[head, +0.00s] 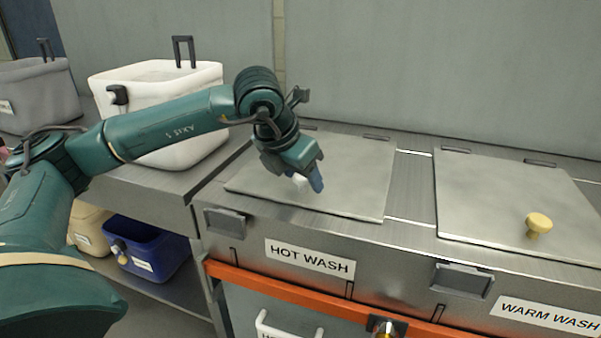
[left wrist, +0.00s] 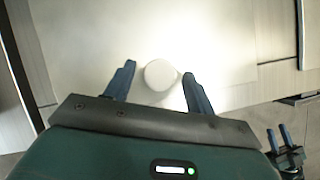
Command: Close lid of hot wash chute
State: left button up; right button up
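The hot wash lid (head: 345,180) is a flat grey metal plate that looks lowered onto the counter, above the HOT WASH label (head: 309,257). A round white knob (left wrist: 159,75) stands on it and shows partly in the head view (head: 300,183). My left gripper (head: 309,184) is over the lid at the knob. In the left wrist view its blue fingers (left wrist: 159,84) are apart, one on each side of the knob, with gaps showing. My right gripper (left wrist: 279,138) shows small at the lower right of the left wrist view, fingers apart and empty.
The warm wash lid (head: 500,205) with a yellow knob (head: 538,225) lies flat to the right. A white bin (head: 150,82) and a grey bin (head: 38,95) stand on the left counter. A blue bin (head: 160,255) is on the shelf below. An orange rail (head: 280,287) runs along the front.

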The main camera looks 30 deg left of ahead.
pick_arm(q)
jog(key=p+v, duration=0.1)
jog(key=v, duration=1.2)
jog(key=shift+p, duration=0.4)
pick_arm(e)
jog(key=shift+s+d+r+m, duration=0.1)
jog(key=shift+d+r+m, duration=0.15)
jog(key=shift+r, duration=0.25)
jog(key=shift+s+d+r+m, duration=0.1)
jog(key=shift+d+r+m, duration=0.1)
jog(key=shift+r, duration=0.3)
